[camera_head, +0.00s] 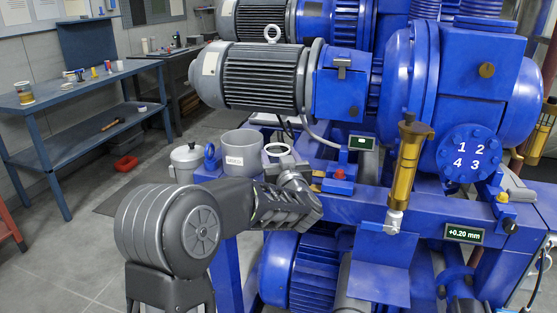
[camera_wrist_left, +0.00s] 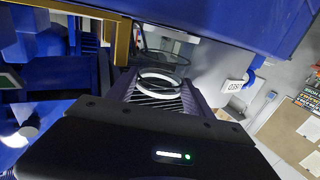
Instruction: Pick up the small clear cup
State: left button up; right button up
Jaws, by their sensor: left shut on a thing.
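A pale round rim (camera_head: 278,150), which looks like that of the small clear cup, shows just above my left gripper (camera_head: 290,174) in the head view. In the left wrist view the bright ring of the cup (camera_wrist_left: 178,93) lies at the ribbed fingers of my left gripper (camera_wrist_left: 158,88). The gripper is shut on it. The cup's clear walls are hard to make out, and its lower part is hidden by the gripper. My right gripper is not in view.
A grey labelled container (camera_head: 240,150) and a lidded metal pot (camera_head: 187,160) stand to the left of the cup. Blue machinery with a grey motor (camera_head: 262,78) rises behind. A brass cylinder (camera_head: 404,170) stands to the right. A blue workbench (camera_head: 75,100) is at the far left.

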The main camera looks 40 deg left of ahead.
pick_arm(q)
notch_tip(320, 180, up, 18)
jog(key=p, duration=0.4)
jog(key=shift+f, duration=0.1)
dwell(0.6)
